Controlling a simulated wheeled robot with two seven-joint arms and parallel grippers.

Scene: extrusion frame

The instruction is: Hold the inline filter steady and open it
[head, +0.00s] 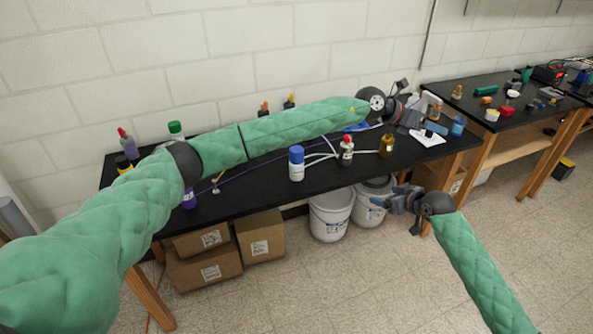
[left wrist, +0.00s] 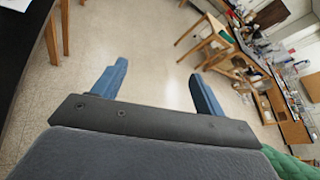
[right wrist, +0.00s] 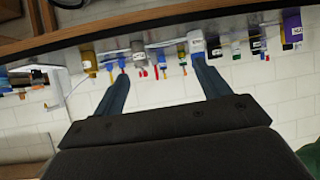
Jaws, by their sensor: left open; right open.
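I cannot single out the inline filter for certain. White tubing (head: 322,152) runs on the black bench (head: 250,196) between a white bottle with a blue cap (head: 296,166) and a red-capped bottle (head: 346,153). My left gripper (head: 405,97) is open and empty over the bench's right end, beyond these bottles. Its blue fingers (left wrist: 158,85) are apart in the left wrist view, with floor beyond. My right gripper (head: 382,202) is open in front of the bench's front edge, lower than the top. Its fingers (right wrist: 160,85) have nothing between them.
An amber bottle (head: 387,146) and a white sheet (head: 428,137) lie right of the tubing. My left arm crosses above the bench and hides part of its back. Buckets (head: 331,216) and boxes (head: 205,267) stand below. The floor in front is clear.

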